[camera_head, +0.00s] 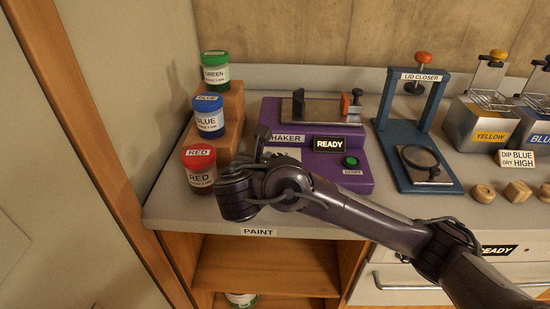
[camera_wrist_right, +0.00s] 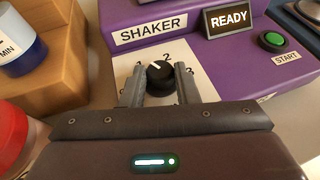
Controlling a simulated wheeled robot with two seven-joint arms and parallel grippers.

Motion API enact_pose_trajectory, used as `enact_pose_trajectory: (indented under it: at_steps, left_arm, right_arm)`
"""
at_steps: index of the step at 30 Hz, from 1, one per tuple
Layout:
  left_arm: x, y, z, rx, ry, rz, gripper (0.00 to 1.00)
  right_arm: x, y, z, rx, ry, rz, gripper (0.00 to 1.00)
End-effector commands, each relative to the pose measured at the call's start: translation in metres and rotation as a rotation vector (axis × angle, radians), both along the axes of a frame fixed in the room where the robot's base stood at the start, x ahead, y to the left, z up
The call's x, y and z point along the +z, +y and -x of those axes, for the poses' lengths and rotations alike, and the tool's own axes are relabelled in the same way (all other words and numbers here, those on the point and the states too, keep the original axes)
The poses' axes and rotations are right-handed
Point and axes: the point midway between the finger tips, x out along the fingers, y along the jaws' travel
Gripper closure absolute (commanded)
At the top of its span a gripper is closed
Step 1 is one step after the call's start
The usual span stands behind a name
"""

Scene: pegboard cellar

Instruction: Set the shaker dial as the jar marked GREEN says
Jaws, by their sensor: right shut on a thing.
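The purple shaker (camera_head: 318,160) stands on the counter, its display (camera_head: 327,145) reading READY. Its black dial (camera_wrist_right: 159,77) sits on a pale plate with the numbers 1, 2 and 3; the white pointer mark points up and left, between 1 and 2. My right gripper (camera_wrist_right: 157,84) is shut on the dial, one finger on each side; in the head view the arm hides the dial. The GREEN jar (camera_head: 215,76) stands on the top step of a wooden stand; its small print is too fine to read surely. My left gripper is not in view.
The blue lid closer (camera_head: 411,125) stands right of the shaker. A green START button (camera_head: 351,161) is on the shaker's front right.

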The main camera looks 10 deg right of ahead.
Motion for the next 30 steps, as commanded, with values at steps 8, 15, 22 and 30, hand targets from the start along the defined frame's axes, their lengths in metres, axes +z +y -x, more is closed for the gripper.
enact_pose_trajectory:
  at_steps: [8,15,22,30]
  left_arm:
    - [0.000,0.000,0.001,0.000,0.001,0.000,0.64]
    - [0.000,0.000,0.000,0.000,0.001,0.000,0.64]
    - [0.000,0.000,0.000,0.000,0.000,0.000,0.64]
    - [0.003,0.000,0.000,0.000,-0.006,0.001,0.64]
  right_arm:
    - [-0.001,0.000,0.000,0.000,0.002,0.000,0.95]
    - [-0.001,0.000,0.000,0.000,0.001,0.000,0.51]
    - [0.000,0.000,0.000,0.000,0.001,0.000,0.51]
    - [0.012,0.015,0.024,0.006,0.001,-0.003,0.51]
